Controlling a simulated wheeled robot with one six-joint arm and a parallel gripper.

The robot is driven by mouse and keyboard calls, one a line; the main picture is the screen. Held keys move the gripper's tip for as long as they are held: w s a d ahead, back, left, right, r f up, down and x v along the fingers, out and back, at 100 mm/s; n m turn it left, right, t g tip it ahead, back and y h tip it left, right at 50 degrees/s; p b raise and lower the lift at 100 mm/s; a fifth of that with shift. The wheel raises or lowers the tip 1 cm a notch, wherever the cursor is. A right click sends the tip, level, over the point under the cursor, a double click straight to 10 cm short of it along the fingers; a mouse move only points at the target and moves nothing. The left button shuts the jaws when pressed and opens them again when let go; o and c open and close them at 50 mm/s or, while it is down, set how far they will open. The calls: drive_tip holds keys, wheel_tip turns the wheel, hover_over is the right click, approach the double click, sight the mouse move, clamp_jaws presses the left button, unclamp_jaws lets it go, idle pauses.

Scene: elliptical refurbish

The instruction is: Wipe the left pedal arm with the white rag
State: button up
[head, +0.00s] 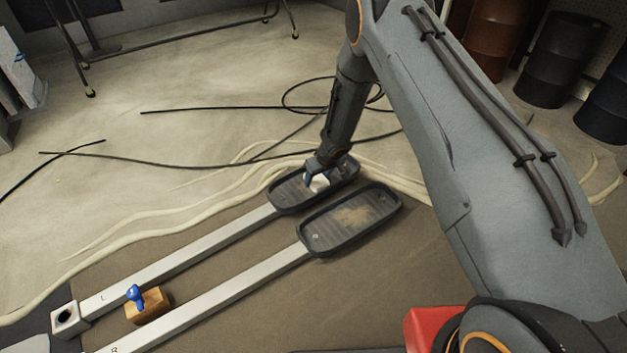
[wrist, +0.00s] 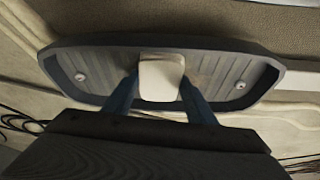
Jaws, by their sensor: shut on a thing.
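My gripper (head: 316,174) is at the dark foot pedal of the left pedal arm (head: 185,250), the bar marked L. In the wrist view, its two blue fingers (wrist: 160,90) are shut on the white rag (wrist: 161,77), a small pale block. The rag is over the ribbed tread of the left pedal (wrist: 98,74); I cannot tell for sure whether it touches. In the head view only a bit of the white rag (head: 319,184) shows below the gripper. A brownish smudge shows on the tread beside the rag in the wrist view.
The right pedal arm (head: 215,300) lies parallel, its pedal (head: 350,218) stained brown. A wooden block (head: 148,305) with a blue-handled tool (head: 135,295) sits between the bars. Black cables (head: 215,164) and pale hoses (head: 150,222) cross the floor. Barrels (head: 553,60) stand at the upper right.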

sight(304, 189)
drive_tip(key=shift+w+d+f+b, duration=0.15)
drive_tip(key=shift+w+d, duration=0.3)
drive_tip(key=shift+d, duration=0.3)
drive_tip(key=shift+w+d+b, duration=0.2)
drive_tip(key=shift+w+d, duration=0.25)
drive_tip(key=shift+d, duration=0.25)
drive_tip(key=shift+w+d+f+b, duration=0.15)
drive_tip(key=shift+w+d, duration=0.3)
drive_tip(key=shift+d, duration=0.3)
drive_tip(key=shift+w+d+r+b, duration=0.15)
drive_tip(key=shift+w+d+b, duration=0.05)
drive_tip(key=shift+w+d, duration=0.55)
drive_tip(key=shift+w+d+r+b, duration=0.2)
drive_tip(key=shift+w+d, duration=0.3)
drive_tip(key=shift+d, duration=0.4)
drive_tip(key=shift+s+a, duration=0.1)
drive_tip(key=shift+a, duration=0.05)
